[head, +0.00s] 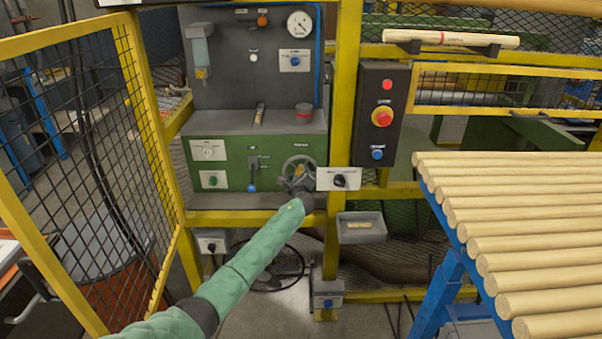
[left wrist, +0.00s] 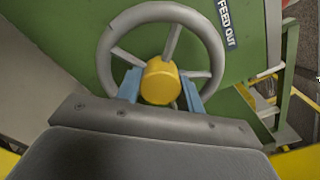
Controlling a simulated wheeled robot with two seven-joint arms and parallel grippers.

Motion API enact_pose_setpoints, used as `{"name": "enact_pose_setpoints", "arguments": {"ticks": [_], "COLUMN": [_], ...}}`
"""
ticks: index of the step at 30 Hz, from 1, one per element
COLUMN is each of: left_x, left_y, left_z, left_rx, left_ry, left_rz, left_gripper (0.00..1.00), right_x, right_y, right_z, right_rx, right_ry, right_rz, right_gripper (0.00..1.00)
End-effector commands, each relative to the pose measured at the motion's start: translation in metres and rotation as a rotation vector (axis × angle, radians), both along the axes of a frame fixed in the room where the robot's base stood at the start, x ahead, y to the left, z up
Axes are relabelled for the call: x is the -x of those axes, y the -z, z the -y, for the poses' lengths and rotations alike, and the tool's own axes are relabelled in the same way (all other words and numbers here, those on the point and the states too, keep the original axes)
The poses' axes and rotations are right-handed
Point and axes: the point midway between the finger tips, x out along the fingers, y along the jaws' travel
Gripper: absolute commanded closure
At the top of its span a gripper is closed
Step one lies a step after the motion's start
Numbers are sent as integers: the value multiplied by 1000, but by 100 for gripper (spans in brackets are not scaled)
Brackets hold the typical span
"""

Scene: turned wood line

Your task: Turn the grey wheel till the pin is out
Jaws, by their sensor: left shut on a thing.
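The grey wheel (head: 293,163) sits on the front of the green machine (head: 228,165), partly hidden by my left gripper (head: 301,185) in the head view. In the left wrist view the wheel (left wrist: 105,55) shows its spokes and a yellow hub (left wrist: 161,81). The blue fingers of my left gripper (left wrist: 160,88) lie on either side of the hub and are shut on it. A small pale upright piece (head: 260,113) stands on the machine's top; I cannot tell if it is the pin. My right gripper is not in view.
A "FEED OUT" label (left wrist: 227,22) is beside the wheel. A black box with a red button (head: 382,117) hangs on the yellow post to the right. A small grey tray (head: 361,235) is below it. Wooden rods (head: 520,215) lie on a blue rack at right. Yellow mesh fencing (head: 75,125) stands at left.

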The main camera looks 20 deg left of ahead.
Motion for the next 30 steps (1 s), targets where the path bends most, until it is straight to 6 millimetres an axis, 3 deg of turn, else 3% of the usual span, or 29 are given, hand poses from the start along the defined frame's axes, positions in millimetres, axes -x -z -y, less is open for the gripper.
{"name": "enact_pose_setpoints", "arguments": {"ticks": [14, 15, 18, 30], "left_x": [0, 0, 0, 7], "left_y": [1, 1, 1, 2], "left_z": [0, 0, 0, 2], "left_rx": [-11, -11, -12, -10], "left_ry": [1, 1, 0, 1], "left_rz": [-4, -4, -3, -4], "left_gripper": [100, 57, 41, 41], "right_x": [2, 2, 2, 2], "right_y": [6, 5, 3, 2], "right_z": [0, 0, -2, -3], "right_rx": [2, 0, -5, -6], "right_ry": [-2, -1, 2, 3], "right_rz": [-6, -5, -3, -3], "right_gripper": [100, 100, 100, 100]}}
